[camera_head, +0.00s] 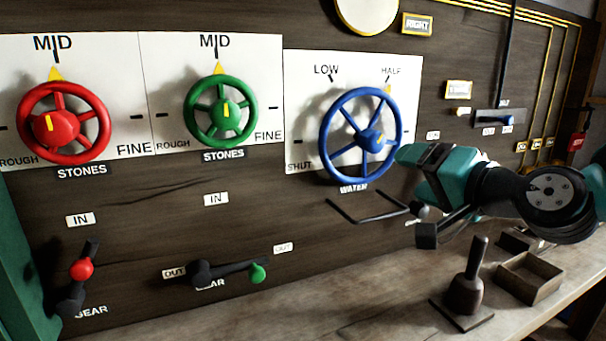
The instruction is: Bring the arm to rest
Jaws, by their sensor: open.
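My gripper (368,211) is in front of the panel, just below the blue wheel. Its two thin dark fingers are spread apart and hold nothing. My teal and black arm reaches in from the right and covers a little of the panel there. The blue wheel (325,133), labelled WATER, has its yellow mark toward HALF. The red wheel (23,116) and the green wheel (191,115), both labelled STONES, have their yellow pointers at MID. I cannot tell whether the gripper touches the panel.
The red-knobbed gear lever (81,269) points up toward IN. The green-knobbed gear lever (258,273) points right toward OUT. On the bench (390,290) below stand a dark handled tool (467,290) and an open wooden box (530,279). A teal post (20,270) stands at the left edge.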

